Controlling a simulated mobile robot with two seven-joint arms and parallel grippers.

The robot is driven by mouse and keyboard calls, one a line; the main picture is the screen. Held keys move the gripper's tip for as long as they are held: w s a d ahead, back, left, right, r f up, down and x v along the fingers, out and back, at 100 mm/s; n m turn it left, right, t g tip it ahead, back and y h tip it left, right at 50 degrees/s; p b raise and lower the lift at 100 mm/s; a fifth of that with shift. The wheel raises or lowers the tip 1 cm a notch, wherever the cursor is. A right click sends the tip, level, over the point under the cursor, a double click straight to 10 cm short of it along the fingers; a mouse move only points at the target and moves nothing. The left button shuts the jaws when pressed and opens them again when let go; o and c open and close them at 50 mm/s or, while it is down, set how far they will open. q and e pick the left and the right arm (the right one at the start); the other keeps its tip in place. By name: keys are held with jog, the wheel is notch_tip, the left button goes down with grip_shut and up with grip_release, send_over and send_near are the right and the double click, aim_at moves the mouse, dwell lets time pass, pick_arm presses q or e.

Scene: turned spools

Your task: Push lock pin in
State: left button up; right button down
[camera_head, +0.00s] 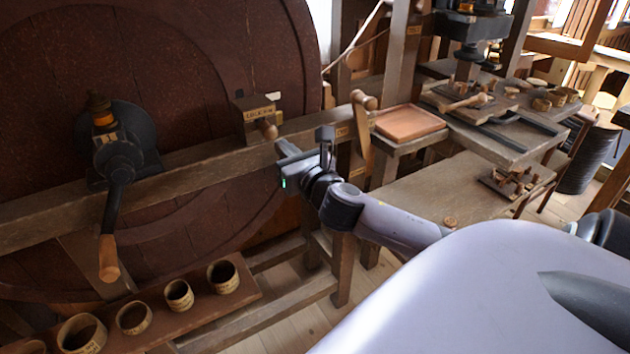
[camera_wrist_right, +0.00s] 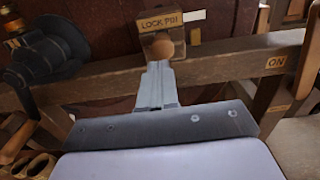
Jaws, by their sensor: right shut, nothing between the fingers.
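The lock pin (camera_head: 266,128) is a round wooden knob that sticks out of a wooden block (camera_head: 247,113) on the horizontal beam. In the right wrist view the pin's round end (camera_wrist_right: 163,48) faces the camera below a "LOCK PIN" label. My right gripper (camera_head: 283,150) is shut and empty, just below and to the right of the pin in the head view. In the wrist view its fingertips (camera_wrist_right: 158,68) point at the pin's lower edge; I cannot tell whether they touch it. My left gripper is not in view.
A wooden lever (camera_head: 361,125) marked "ON" stands right of my gripper. A black crank with a wooden handle (camera_head: 109,258) hangs at the left. A shelf with several wooden cups (camera_head: 178,294) is below. A shallow tray (camera_head: 408,123) sits at the right.

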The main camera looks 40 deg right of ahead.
jog(key=b+v, duration=0.1)
jog(key=v, duration=0.9)
jog(key=shift+w, duration=0.1)
dwell(0.3)
jog(key=s+a+f+m+g+y, duration=0.2)
jog(key=a+f+m+g, duration=0.1)
jog(key=f+m, duration=0.55)
jog(key=s+a+f+m+g+y, duration=0.1)
jog(key=s+a+f+m+g, duration=0.15)
jog(key=f+m, duration=0.6)
jog(key=s+a+f+m+g+y, duration=0.1)
jog(key=s+a+f+m, duration=0.3)
jog(key=a+f+m, duration=0.1)
jog(key=s+a+f+m+y, duration=0.2)
jog(key=s+a+f+m, duration=0.2)
jog(key=f+m, duration=0.4)
jog(key=shift+s+a+f+m+g, duration=0.25)
jog(key=shift+a+f+m+g, duration=0.15)
jog(key=shift+m, duration=0.2)
